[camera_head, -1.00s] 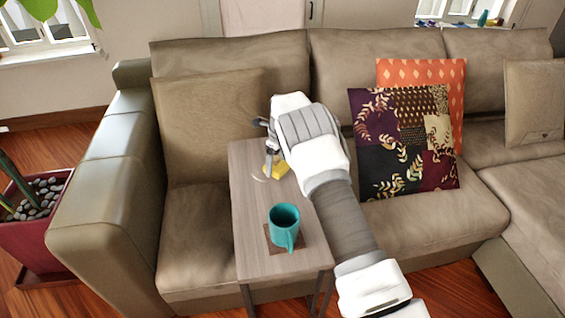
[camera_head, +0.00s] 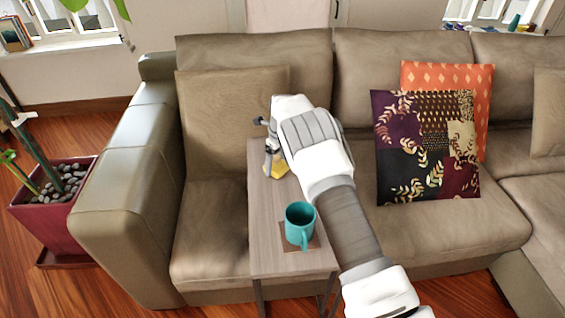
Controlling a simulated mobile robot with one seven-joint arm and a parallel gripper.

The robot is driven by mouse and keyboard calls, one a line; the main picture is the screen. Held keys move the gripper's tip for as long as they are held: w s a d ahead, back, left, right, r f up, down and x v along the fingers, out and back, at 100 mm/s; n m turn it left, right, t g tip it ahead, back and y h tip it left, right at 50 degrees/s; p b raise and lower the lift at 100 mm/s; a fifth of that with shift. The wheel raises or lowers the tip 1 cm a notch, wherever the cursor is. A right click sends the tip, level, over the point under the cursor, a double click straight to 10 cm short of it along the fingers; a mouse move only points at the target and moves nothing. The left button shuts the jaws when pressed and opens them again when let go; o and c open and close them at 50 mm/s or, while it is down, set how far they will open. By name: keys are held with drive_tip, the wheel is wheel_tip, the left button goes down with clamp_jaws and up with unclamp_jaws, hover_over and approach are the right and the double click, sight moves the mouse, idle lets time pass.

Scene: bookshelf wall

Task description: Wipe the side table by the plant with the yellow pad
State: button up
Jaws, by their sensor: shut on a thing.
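The side table (camera_head: 268,216) is a narrow grey-brown wood top on dark legs, standing in front of the sofa. My gripper (camera_head: 271,163) is over the far end of the table, shut on the yellow pad (camera_head: 276,170). The pad is partly hidden by the gripper and looks to be at or just above the tabletop; I cannot tell if it touches. A teal mug (camera_head: 300,224) stands on a brown square coaster (camera_head: 287,242) at the near end of the table. The plant (camera_head: 37,150) stands in a dark red pot (camera_head: 50,222) at the left.
The brown sofa (camera_head: 205,235) lies behind and on both sides of the table. A patterned cushion (camera_head: 428,150) and an orange cushion (camera_head: 480,90) rest on it to the right. The tabletop left of the mug is clear.

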drive_tip(key=shift+s+a, duration=0.2)
drive_tip(key=shift+a, duration=0.75)
drive_tip(key=shift+r+p, duration=1.75)
drive_tip(key=shift+r, duration=1.3)
drive_tip(key=shift+r, duration=0.15)
drive_tip(key=shift+r+p, duration=1.1)
drive_tip(key=shift+r, duration=0.35)
drive_tip(key=shift+f, duration=0.1)
